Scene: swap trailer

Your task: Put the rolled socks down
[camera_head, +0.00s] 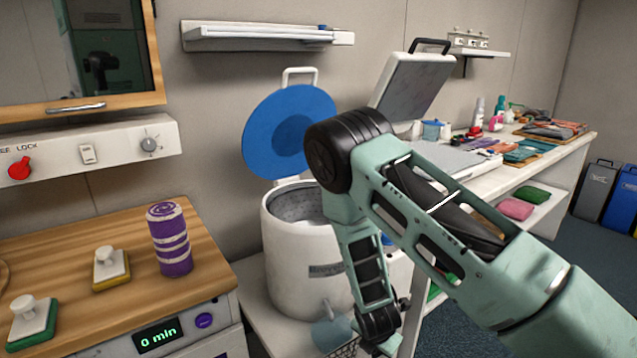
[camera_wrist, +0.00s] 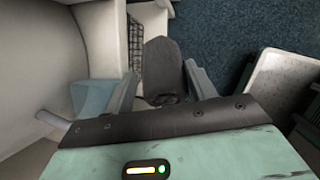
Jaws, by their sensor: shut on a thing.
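The rolled socks (camera_wrist: 162,66) are a dark grey bundle between the two fingers of my gripper (camera_wrist: 161,76) in the wrist view. My gripper is shut on them. Dark blue carpet and a black wire grid show beyond them. In the head view my arm reaches down in front of the white drum, and its lower end is near the bottom edge of the picture. I cannot make out the socks there.
A white drum (camera_head: 285,240) with its blue lid (camera_head: 290,130) raised stands left of my arm. A pale blue vessel (camera_head: 333,334) is beside my wrist. A wooden counter (camera_head: 110,245) holds a purple striped roll (camera_head: 168,240). A long bench (camera_head: 500,180) at right carries folded cloths.

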